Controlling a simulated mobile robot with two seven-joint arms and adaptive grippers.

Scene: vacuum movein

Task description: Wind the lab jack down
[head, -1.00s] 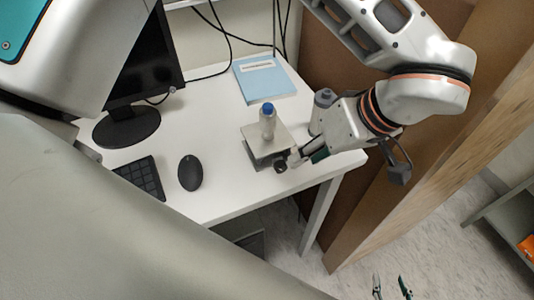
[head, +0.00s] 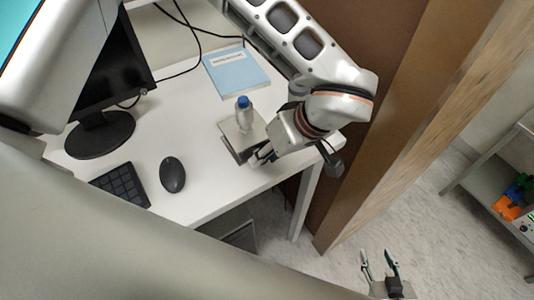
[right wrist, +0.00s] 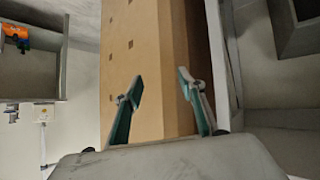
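The lab jack (head: 232,145) stands near the right edge of the white desk in the head view. A clear bottle with a blue cap (head: 244,112) stands upright on its top plate. My left gripper (head: 262,157) is at the jack's front right side, where the knob is. The fingers and arm largely hide the knob, so I cannot tell whether they are shut on it. My right gripper (head: 380,262) is open and empty, low at the right of the head view and away from the desk. Its spread teal-tipped fingers also show in the right wrist view (right wrist: 160,95).
On the desk are a blue booklet (head: 236,72), a black mouse (head: 172,175), a keyboard (head: 122,185) and a monitor (head: 112,85). A brown wooden panel (head: 400,130) stands right of the desk. A grey shelf (head: 480,180) with orange and blue items is at far right.

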